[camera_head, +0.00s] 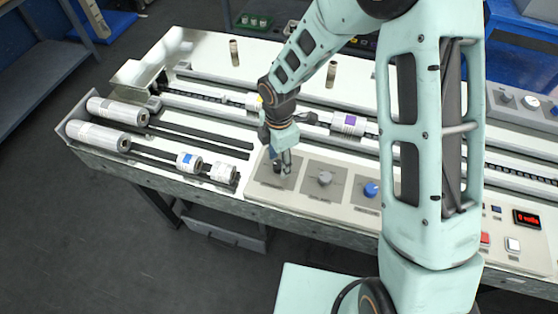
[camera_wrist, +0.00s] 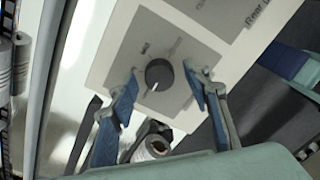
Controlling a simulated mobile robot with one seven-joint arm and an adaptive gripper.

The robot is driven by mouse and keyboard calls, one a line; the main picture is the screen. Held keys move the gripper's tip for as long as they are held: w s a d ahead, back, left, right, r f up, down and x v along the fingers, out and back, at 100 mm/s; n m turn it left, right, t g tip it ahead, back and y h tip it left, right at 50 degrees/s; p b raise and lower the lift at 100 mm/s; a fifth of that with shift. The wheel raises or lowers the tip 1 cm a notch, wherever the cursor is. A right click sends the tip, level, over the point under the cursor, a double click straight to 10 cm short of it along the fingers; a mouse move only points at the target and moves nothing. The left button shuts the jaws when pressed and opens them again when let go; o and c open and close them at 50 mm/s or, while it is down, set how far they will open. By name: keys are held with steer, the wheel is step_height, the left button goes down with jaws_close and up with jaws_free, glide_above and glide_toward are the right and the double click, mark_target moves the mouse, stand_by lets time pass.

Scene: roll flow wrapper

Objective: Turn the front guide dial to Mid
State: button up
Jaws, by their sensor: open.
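The dark round dial (camera_wrist: 159,74) sits on a grey square plate (camera_wrist: 135,60) in the wrist view. Its short white mark points toward the lower part of that picture. Small lettering beside the dial is too small to read surely. My gripper (camera_wrist: 162,79) is open, with one blue fingertip on each side of the dial; I cannot tell whether they touch it. In the head view my gripper (camera_head: 283,163) points down over the leftmost plate of the control panel (camera_head: 308,203) and partly hides the dial there.
A grey dial (camera_head: 325,178) and a blue dial (camera_head: 371,190) stand to the right on the same panel. Part of a "Rear" label (camera_wrist: 262,18) shows in the wrist view. Rolls (camera_head: 103,137) lie at the left. A purple-marked roll (camera_head: 348,124) is behind the panel.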

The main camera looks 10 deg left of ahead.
steer(key=shift+f, duration=0.3)
steer(key=shift+c, duration=0.6)
steer(key=c, duration=1)
steer(key=shift+c, duration=0.2)
